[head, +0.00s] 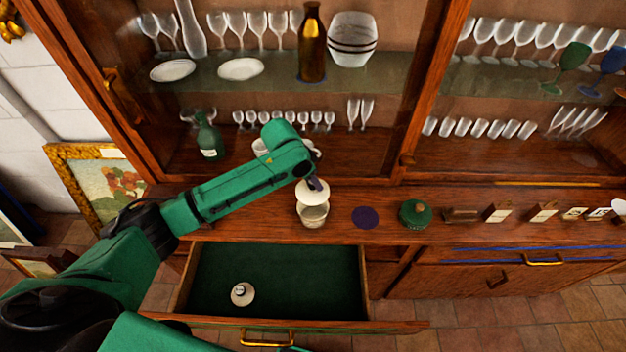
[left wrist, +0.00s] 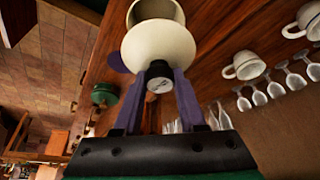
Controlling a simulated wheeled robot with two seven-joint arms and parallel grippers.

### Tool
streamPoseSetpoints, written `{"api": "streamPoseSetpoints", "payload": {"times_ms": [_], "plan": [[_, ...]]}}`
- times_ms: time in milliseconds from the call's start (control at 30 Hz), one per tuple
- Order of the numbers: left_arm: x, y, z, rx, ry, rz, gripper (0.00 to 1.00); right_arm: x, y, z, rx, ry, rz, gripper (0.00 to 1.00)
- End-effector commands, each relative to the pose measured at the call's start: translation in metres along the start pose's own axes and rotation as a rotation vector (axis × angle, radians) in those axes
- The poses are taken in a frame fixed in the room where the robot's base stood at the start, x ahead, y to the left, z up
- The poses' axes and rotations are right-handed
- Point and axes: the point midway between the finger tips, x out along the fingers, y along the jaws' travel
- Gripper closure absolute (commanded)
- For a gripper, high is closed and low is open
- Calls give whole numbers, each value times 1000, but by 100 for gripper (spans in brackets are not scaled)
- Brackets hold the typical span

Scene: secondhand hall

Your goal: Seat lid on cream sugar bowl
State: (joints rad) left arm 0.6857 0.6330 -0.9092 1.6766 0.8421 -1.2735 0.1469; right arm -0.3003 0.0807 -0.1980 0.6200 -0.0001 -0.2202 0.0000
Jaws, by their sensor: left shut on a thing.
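The cream lid (head: 312,194) hangs from my left gripper (head: 316,183), which is shut on its dark knob. In the left wrist view, the two fingers (left wrist: 160,76) close on the knob, and the lid (left wrist: 157,45) spreads beyond them. The cream sugar bowl (head: 313,217) stands upright on the wooden counter, just below the lid in the head view. Part of the bowl's open mouth shows past the lid, and the bowl (left wrist: 140,8) is partly hidden in the left wrist view. The lid appears apart from the rim; the exact gap is unclear. My right gripper is out of view.
A dark blue disc (head: 365,217) and a green lidded pot (head: 415,214) are right of the bowl. An open green-lined drawer (head: 300,275) below holds another pale lid-like piece (head: 242,294). Cabinet shelves with glassware and cups (left wrist: 243,66) stand behind.

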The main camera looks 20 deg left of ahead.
Motion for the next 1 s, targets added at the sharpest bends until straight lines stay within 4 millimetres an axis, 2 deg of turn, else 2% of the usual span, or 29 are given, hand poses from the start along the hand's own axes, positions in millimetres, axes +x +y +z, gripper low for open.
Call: {"api": "streamPoseSetpoints", "payload": {"times_ms": [100,167,833,1000], "plan": [[-8,1,-3,-2,-2,2,100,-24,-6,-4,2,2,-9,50],[-4,1,-2,-2,-1,1,100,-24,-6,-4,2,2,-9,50],[47,0,20,0,0,0,100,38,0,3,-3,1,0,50],[56,1,23,-2,1,1,100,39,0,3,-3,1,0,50]]}}
